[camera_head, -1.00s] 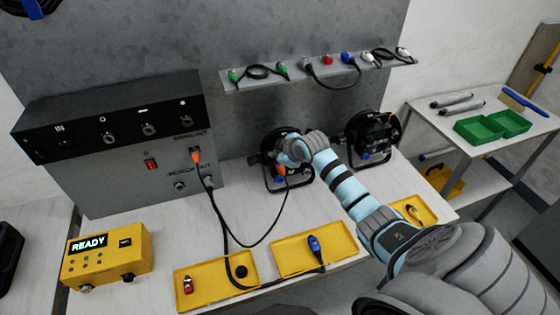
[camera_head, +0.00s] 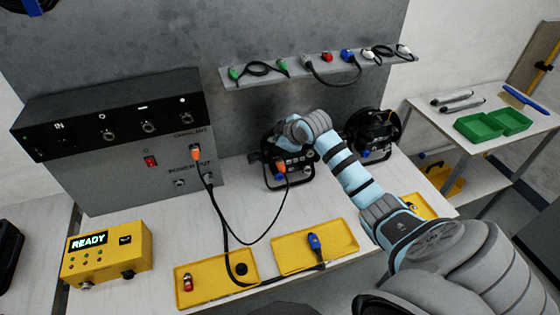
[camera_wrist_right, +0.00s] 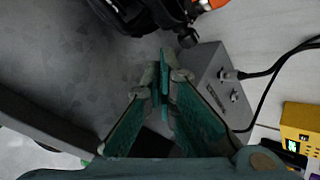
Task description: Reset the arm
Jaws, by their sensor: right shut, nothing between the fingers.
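My right arm (camera_head: 345,170) reaches in from the lower right over the bench. Its wrist is raised in front of the left par can (camera_head: 275,165), and it hides the gripper in the head view. In the right wrist view my right gripper (camera_wrist_right: 161,85) has its green fingers together with nothing between them. A black par can (camera_wrist_right: 150,15) and an orange connector (camera_wrist_right: 205,4) show at the top of that view, apart from the fingers. My left gripper is not in view.
An orange-plugged cable (camera_head: 282,165) hangs from the left par can. A second par can (camera_head: 370,135) stands right of my wrist. A grey power box (camera_head: 120,175), a yellow READY box (camera_head: 105,255) and yellow trays (camera_head: 335,235) sit around. A connector shelf (camera_head: 300,75) is above.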

